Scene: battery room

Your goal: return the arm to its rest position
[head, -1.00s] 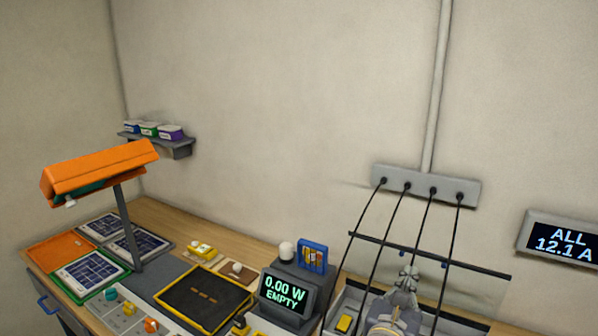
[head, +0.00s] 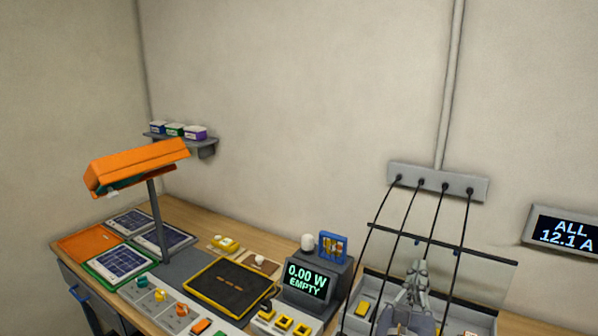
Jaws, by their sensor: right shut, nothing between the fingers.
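My right gripper (head: 417,271) shows at the lower right of the head view, in front of the grey tray with the black cables. Its fingers point up and away, and they are shut with nothing between them. My right arm comes in from the bottom edge below it. My left gripper is not in view.
A wooden bench (head: 193,213) carries an orange lamp (head: 137,166), solar panels (head: 122,263), a black pad with a yellow rim (head: 229,287) and a meter reading 0.00 W EMPTY (head: 306,281). Black cables hang from a wall block (head: 437,183) around my right gripper's area.

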